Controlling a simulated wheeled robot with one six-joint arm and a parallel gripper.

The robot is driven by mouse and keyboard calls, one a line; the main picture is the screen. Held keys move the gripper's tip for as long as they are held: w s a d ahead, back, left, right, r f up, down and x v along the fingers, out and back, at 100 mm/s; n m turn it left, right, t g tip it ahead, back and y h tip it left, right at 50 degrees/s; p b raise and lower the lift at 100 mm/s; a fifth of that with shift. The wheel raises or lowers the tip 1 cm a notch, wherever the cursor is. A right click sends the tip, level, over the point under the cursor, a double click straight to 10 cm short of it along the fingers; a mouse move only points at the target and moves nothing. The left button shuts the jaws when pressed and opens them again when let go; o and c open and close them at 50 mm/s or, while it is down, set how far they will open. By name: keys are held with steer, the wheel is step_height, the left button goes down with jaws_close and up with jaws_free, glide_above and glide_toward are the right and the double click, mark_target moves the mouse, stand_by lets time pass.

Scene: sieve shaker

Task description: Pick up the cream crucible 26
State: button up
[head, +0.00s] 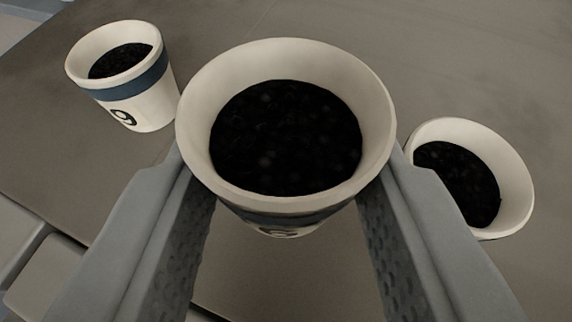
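A cream crucible (196,140) with a blue band and dark granular fill is between the fingers of my gripper (287,205). Its rim covers the fingertips, and the fingers press against its sides. It looks much larger than the other crucibles, so it is held close to the camera, above the table. It is roughly upright with its open top towards me. Part of a dark number shows low on its front, but I cannot read it whole.
A second cream crucible (145,104) with a blue band, a dark mark like a 9 and dark fill stands at the upper left. A third (515,185), also filled dark, is at the right, partly behind my right finger. The grey-brown table (460,60) is clear behind.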

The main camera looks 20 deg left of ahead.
steer(key=s+d, duration=0.2)
steer(key=s, duration=0.5)
steer(key=s+d, duration=0.3)
steer(key=s, duration=0.4)
steer(key=shift+d, duration=0.3)
steer(key=s+r, duration=0.3)
steer(key=s, duration=0.7)
stand_by(0.5)
